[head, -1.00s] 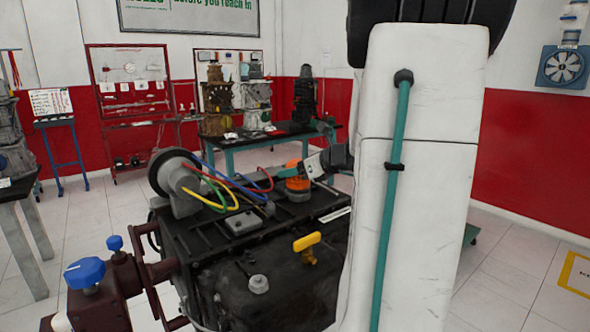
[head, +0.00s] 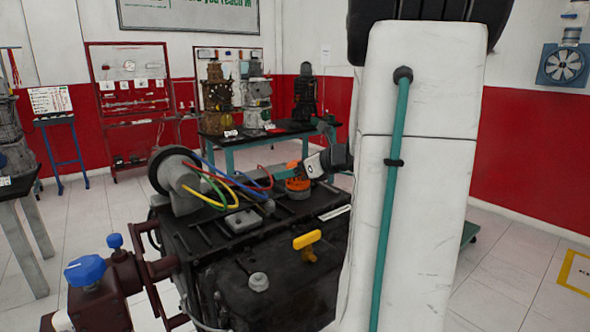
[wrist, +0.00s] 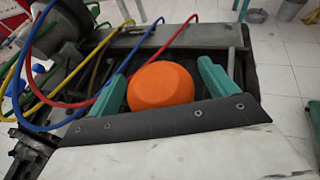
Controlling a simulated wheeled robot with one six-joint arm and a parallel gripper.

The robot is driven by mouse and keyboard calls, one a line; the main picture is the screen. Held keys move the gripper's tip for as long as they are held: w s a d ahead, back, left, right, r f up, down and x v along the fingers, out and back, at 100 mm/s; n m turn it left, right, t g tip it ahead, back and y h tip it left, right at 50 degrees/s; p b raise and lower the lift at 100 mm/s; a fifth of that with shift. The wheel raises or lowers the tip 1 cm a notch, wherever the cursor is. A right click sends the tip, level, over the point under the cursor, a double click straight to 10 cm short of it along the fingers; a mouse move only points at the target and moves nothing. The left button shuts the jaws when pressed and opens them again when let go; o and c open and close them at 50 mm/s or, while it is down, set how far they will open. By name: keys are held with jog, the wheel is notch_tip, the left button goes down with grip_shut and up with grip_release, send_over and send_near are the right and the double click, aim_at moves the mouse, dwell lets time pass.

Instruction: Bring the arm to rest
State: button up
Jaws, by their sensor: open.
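My arm reaches over the black engine trainer (head: 270,255), and its upright white link hides the trainer's right side in the head view. My gripper (wrist: 163,68) is open, its two teal fingers apart on either side of an orange round cap (wrist: 162,87) in the wrist view. Nothing is clearly gripped. A gap shows between the cap and the right finger; the left finger is close to the cap's edge. In the head view the orange cap (head: 297,184) sits on the trainer's top, with my wrist just behind and to its right.
Red, yellow, green and blue hoses (head: 222,182) arch over the trainer top beside my gripper. A yellow handle (head: 306,240) and a blue knob (head: 85,271) stick out in front. A dark table (head: 270,136) with engines stands behind. Open floor lies at right.

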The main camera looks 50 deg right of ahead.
jog(key=v, duration=0.7)
jog(key=shift+s+r, duration=0.2)
jog(key=shift+s, duration=0.15)
